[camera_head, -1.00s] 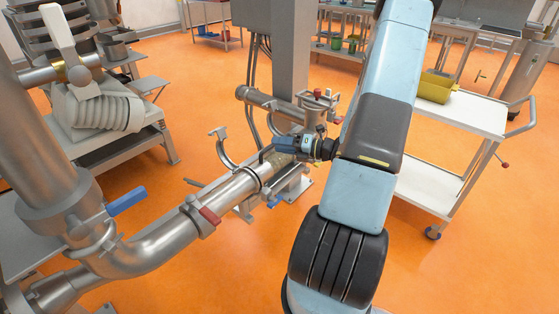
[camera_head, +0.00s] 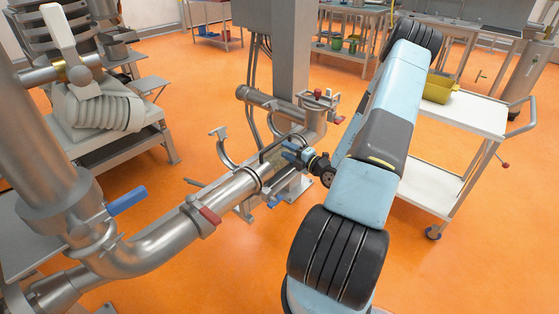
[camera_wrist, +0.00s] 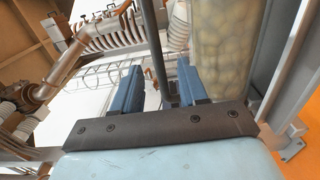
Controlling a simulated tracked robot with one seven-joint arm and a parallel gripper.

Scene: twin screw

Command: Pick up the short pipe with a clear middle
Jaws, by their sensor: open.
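The short pipe's clear middle (camera_head: 272,163) shows in the head view in line with the steel pipe, partly hidden by my gripper and a dark bar. In the wrist view the clear middle (camera_wrist: 222,45) is a large, cloudy, pale yellow cylinder at the right, outside the fingers. A thin dark bar (camera_wrist: 153,45) runs alongside it and passes between my blue fingers. My gripper (camera_head: 288,151) is open beside the bar and the clear section. Both parted fingers show in the wrist view (camera_wrist: 158,72), with a gap around the bar; I see no grip on it.
The steel pipe (camera_head: 228,194) with a red clamp handle (camera_head: 210,216) runs to the lower left. A grey post (camera_head: 289,60) stands behind. A white cart (camera_head: 470,112) with a yellow bin (camera_head: 437,88) is at the right. Orange floor lies open around.

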